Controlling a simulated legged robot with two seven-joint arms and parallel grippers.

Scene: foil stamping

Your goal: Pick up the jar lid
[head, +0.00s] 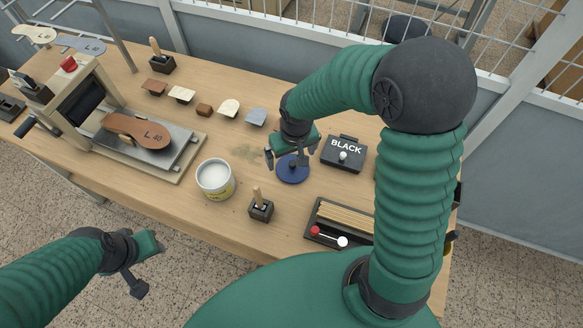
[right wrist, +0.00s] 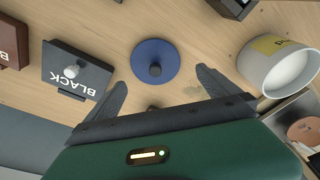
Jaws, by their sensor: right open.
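The jar lid is a round blue disc with a dark knob in its middle. It lies flat on the wooden table in the head view (head: 291,178) and shows whole in the right wrist view (right wrist: 143,76). My right gripper (head: 286,158) is open and empty, close over the lid. In the right wrist view the two fingers (right wrist: 160,80) point towards the lid, with its knob between their lines and a little beyond the tips. My left gripper (head: 148,267) is open and empty, off the table's front edge at the lower left. The open white jar (head: 216,194) stands left of the lid.
A dark box marked BLACK (head: 343,154) stands close right of the lid. A small dark holder with a wooden handle (head: 261,210) and a tray of sticks (head: 340,237) are nearer the front. A press (head: 150,152) stands at left. Small coloured samples (head: 229,108) lie behind.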

